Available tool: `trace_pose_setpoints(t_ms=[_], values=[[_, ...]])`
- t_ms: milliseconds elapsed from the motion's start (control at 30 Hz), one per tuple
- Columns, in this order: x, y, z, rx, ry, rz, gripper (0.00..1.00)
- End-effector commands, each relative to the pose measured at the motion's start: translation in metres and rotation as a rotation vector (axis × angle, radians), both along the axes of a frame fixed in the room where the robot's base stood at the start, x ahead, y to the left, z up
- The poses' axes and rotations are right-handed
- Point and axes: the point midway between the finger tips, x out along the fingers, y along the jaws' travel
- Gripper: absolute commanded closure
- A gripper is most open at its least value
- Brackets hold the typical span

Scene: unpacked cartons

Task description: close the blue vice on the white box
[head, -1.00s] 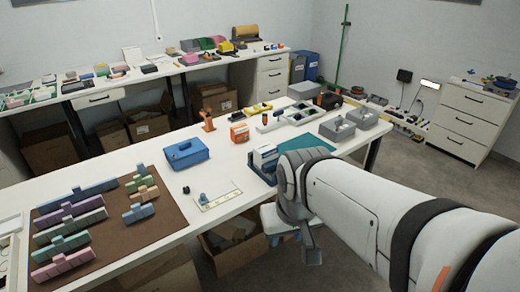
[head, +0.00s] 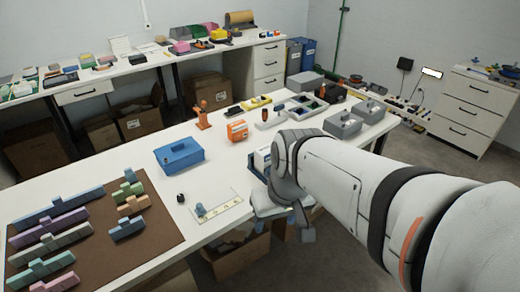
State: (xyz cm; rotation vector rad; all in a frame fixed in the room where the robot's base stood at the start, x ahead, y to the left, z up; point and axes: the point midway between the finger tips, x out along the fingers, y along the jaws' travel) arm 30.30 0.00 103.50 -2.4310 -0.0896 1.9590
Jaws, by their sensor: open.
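My gripper (head: 306,228) hangs below my grey wrist, at the table's front edge, to the right of and nearer than the vice. It is open; its fingers are hard to make out and nothing shows in it.
An orange box (head: 237,130) and grey bins (head: 343,124) stand behind. A brown mat (head: 150,235) holds several coloured blocks.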

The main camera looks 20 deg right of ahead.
Motion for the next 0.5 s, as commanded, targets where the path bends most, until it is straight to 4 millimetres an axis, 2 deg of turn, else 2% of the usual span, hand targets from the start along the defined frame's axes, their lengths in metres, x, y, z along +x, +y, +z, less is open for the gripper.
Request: trace_pose_setpoints(t_ms=[33,200,367,500], values=[[0.002,-0.002,-0.026,0.034,0.013,-0.004,0.45],[0.016,0.005,-0.082,0.207,0.020,0.029,0.45],[0.041,0.008,-0.123,0.381,-0.049,0.071,0.45],[0.068,0.002,-0.152,0.514,-0.172,0.102,0.45]])
